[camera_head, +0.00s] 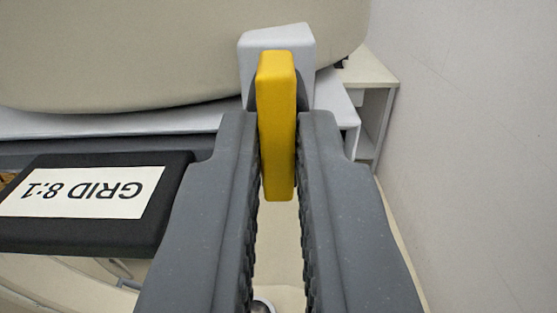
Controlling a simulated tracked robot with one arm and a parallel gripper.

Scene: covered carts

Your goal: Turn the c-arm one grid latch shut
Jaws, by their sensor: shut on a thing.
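The yellow grid latch (278,125) is a narrow bar in the middle of the view. It stands lengthwise in the picture, with its upper end in front of a light grey block (305,45). My gripper (277,125) has its two dark grey fingers on either side of the latch and is shut on it. The black grid holder (90,230) is to the left of the fingers and bears a white label (85,192) reading "GRID 8:1", seen upside down. The left finger hides the right part of the holder's edge.
A large beige covered body (170,50) fills the upper left above a white ledge (110,127). A pale wall (470,130) runs along the right side. A small white shelf unit (375,110) stands behind, near the wall.

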